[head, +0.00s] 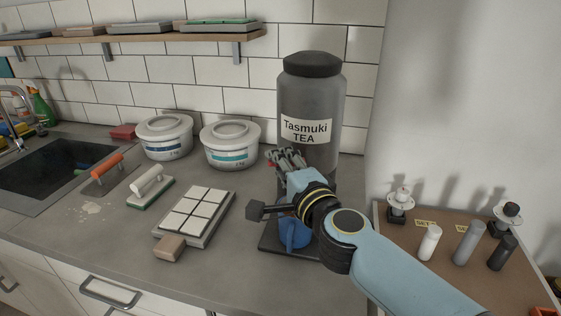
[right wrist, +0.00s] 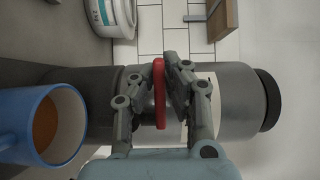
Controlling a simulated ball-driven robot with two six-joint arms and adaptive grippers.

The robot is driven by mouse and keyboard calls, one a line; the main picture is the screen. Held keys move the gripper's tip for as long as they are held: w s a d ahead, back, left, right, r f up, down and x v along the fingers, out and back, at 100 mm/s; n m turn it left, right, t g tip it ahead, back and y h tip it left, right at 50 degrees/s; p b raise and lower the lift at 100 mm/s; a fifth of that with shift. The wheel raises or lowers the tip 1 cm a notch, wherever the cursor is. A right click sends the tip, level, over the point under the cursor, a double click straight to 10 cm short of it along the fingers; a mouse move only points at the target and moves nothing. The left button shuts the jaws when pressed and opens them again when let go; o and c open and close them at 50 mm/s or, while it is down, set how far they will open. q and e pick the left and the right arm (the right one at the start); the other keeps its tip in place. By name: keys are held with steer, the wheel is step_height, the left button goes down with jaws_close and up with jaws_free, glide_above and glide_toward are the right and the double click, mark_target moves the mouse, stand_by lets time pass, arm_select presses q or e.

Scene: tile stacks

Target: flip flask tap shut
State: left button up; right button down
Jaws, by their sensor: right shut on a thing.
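The tall grey flask (head: 312,92) with a dark lid and a "Tasmuki TEA" label stands at the back of the counter; it lies sideways in the right wrist view (right wrist: 232,95). Its red tap lever (right wrist: 159,95) lies between the fingers of my right gripper (right wrist: 158,82), which is shut on it. In the head view the right gripper (head: 285,158) is in front of the flask's lower part and hides most of the tap. A blue mug (head: 295,235) stands below, partly behind my arm. It holds brown liquid (right wrist: 45,125) in the wrist view. My left gripper is not in view.
Two white lidded tubs (head: 230,145) stand left of the flask. A tile board (head: 200,208), a brown block (head: 170,248) and a white-handled float (head: 150,185) lie on the counter. The sink (head: 55,165) is far left. A brown board (head: 400,250) with bottles is right.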

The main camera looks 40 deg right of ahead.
steer(key=shift+w+m+g+h+p, duration=0.25)
steer(key=shift+m+h+p, duration=0.45)
steer(key=shift+h, duration=0.5)
steer(key=shift+w+d+f+m+g+h, duration=0.1)
steer(key=shift+d+m+g+h, duration=0.25)
steer(key=shift+m+g+h, duration=0.5)
steer(key=shift+h, duration=0.25)
steer(key=c, duration=1.4)
jaws_free()
